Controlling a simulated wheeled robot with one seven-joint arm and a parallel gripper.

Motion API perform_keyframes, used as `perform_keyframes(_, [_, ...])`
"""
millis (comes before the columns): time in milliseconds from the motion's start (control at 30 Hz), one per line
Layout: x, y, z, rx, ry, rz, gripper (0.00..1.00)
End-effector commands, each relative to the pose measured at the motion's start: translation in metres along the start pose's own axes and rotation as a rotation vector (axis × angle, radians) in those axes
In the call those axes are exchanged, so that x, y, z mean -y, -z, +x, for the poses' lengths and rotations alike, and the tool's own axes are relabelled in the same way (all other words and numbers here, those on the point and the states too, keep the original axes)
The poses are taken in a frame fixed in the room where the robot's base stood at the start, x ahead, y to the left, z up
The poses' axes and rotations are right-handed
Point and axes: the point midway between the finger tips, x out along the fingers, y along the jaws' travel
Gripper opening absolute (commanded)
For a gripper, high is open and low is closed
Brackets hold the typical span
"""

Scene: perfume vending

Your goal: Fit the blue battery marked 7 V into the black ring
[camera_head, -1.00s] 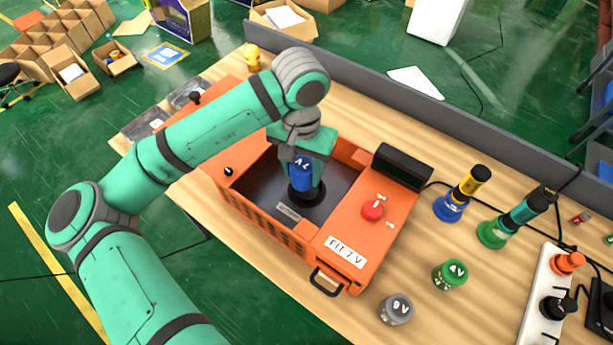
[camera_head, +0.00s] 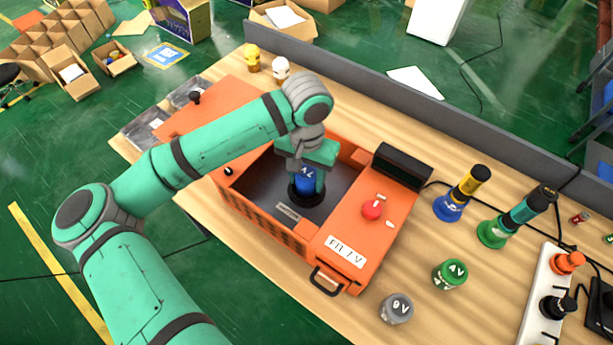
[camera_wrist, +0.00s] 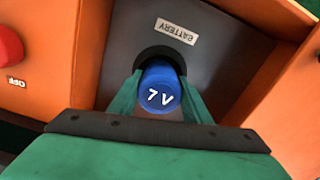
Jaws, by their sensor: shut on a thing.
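The blue battery marked 7 V (camera_head: 306,181) is upright inside the open orange box (camera_head: 262,218). Its top and marking also show in the wrist view (camera_wrist: 160,92). My gripper (camera_head: 306,178) is shut on the battery, with one green finger on each side of it in the wrist view (camera_wrist: 160,95). The black ring (camera_head: 306,197) is on the dark floor of the box, around the battery's lower end; it shows behind the battery in the wrist view (camera_wrist: 160,53). The battery's bottom is hidden, so I cannot tell whether it is fully seated.
A "BATTERY" label (camera_wrist: 175,31) is beside the ring. The box has a red switch (camera_head: 372,210) and a "FIT 7 V" label (camera_head: 345,251). A green 4 V battery (camera_head: 450,274) and a grey 9 V battery (camera_head: 396,308) stand to the right. Box walls surround my gripper.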

Motion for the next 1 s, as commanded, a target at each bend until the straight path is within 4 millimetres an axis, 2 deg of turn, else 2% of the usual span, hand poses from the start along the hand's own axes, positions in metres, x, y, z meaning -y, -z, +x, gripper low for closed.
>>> perform_keyframes(400, [-0.001, 0.0, 0.013, 0.005, -0.002, -0.003, 0.05])
perform_keyframes(433, [-0.001, 0.0, 0.014, 0.005, -0.003, -0.004, 0.51])
perform_keyframes(500, [-0.001, 0.0, 0.014, 0.005, -0.003, -0.005, 0.62])
perform_keyframes(767, [0.0, 0.001, 0.007, 0.003, -0.002, -0.007, 0.62])
perform_keyframes(867, [0.0, 0.001, -0.005, 0.002, -0.003, -0.007, 0.63])
perform_keyframes(1000, [0.0, 0.001, -0.036, 0.0, -0.003, -0.005, 0.63])
